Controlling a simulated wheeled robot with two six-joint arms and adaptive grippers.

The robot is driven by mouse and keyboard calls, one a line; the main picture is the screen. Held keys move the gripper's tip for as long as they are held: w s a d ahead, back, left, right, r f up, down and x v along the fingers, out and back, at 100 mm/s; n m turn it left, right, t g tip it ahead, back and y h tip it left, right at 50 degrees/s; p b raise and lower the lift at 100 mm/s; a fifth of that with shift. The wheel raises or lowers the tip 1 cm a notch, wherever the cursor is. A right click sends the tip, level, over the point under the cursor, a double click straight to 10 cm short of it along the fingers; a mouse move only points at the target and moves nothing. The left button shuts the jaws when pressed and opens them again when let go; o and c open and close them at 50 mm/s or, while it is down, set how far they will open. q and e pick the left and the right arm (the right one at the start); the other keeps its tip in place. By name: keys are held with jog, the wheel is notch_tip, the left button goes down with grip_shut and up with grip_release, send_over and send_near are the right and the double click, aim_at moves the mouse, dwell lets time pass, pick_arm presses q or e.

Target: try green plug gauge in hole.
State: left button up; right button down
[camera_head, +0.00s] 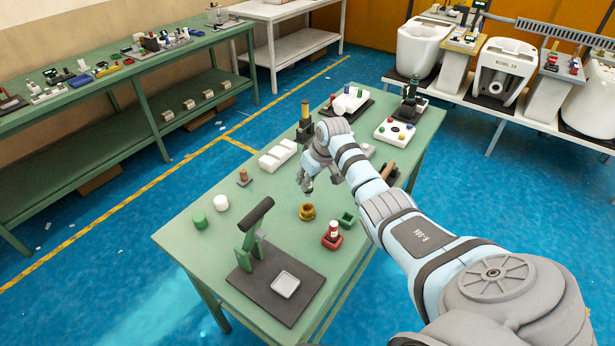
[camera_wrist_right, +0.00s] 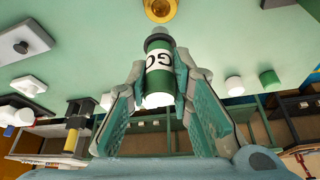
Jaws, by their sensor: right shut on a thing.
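My right gripper (camera_head: 307,184) hangs over the middle of the green table. In the right wrist view it (camera_wrist_right: 160,92) is shut on the green plug gauge (camera_wrist_right: 160,80), which has a white band lettered "GO", a white near end and a grey tip. The gauge is hardly visible in the head view. A brass ring (camera_head: 306,212) with a dark hole stands on the table a little nearer than the gripper. The ring also shows at the top of the right wrist view (camera_wrist_right: 160,9), just beyond the grey tip and apparently apart from it. My left gripper is not in view.
A green cylinder (camera_head: 200,221) and a white cylinder (camera_head: 221,203) stand at the left. A dark-based press (camera_head: 255,285) stands in front. White blocks (camera_head: 277,156) lie behind.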

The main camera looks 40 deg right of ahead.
aim_at(308, 191)
jog(key=shift+w+f, duration=0.1)
jog(key=shift+f, duration=0.3)
notch_tip(308, 191, down, 2)
jog(key=shift+f+b, duration=0.25)
jog(key=shift+b, duration=0.65)
jog(key=shift+f+b, duration=0.55)
jog(key=shift+f, duration=0.4)
jog(key=shift+f+b, duration=0.7)
jog(key=shift+f, duration=0.3)
jog(key=shift+r+p, duration=2.25)
jog(key=shift+p, duration=0.1)
